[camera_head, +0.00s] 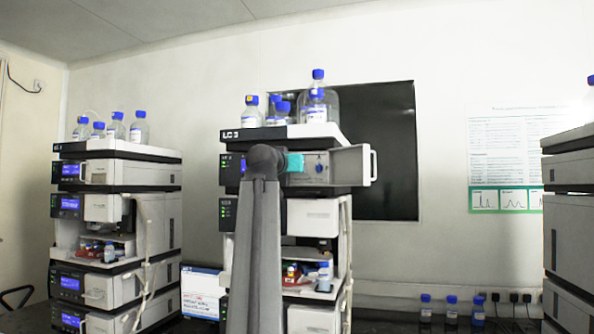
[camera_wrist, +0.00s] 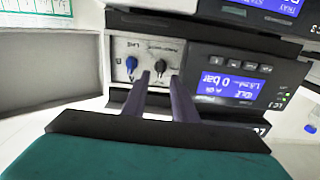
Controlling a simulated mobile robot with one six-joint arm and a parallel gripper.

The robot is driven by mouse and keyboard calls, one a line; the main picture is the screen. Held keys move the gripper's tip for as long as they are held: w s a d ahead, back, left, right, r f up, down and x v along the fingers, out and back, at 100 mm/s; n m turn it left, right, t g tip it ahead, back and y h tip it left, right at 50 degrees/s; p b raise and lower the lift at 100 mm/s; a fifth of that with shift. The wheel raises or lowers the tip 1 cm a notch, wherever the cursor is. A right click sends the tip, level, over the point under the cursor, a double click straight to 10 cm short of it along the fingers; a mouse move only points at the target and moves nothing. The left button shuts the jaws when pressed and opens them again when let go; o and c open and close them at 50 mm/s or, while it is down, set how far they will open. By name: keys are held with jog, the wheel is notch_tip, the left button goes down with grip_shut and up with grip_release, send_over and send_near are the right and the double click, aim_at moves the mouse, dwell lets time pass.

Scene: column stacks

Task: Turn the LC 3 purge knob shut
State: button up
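The LC 3 stack (camera_head: 237,135) stands in the middle of the head view, and its upper module has its front door (camera_head: 350,165) swung open to the right. The exposed panel carries a blue knob (camera_head: 319,168), seen also in the wrist view (camera_wrist: 131,66). Beside it in the wrist view is a black knob (camera_wrist: 160,68). The panel labels are too small to read surely. My gripper (camera_wrist: 160,77) is in front of the panel, fingers apart, with the black knob showing between the fingertips. Contact cannot be told. In the head view my arm hides part of the module.
The open door also stands at left in the wrist view (camera_wrist: 50,75). A lit display (camera_wrist: 232,82) reading 0 bar is right of the knobs. Blue-capped bottles (camera_head: 317,105) stand on top of the stack. Another stack (camera_head: 115,220) stands left, one (camera_head: 569,230) right.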

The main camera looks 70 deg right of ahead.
jog(key=a+p, duration=0.5)
jog(key=a, duration=0.3)
jog(key=shift+s+a, duration=0.25)
jog(key=shift+a, duration=0.05)
dwell(0.6)
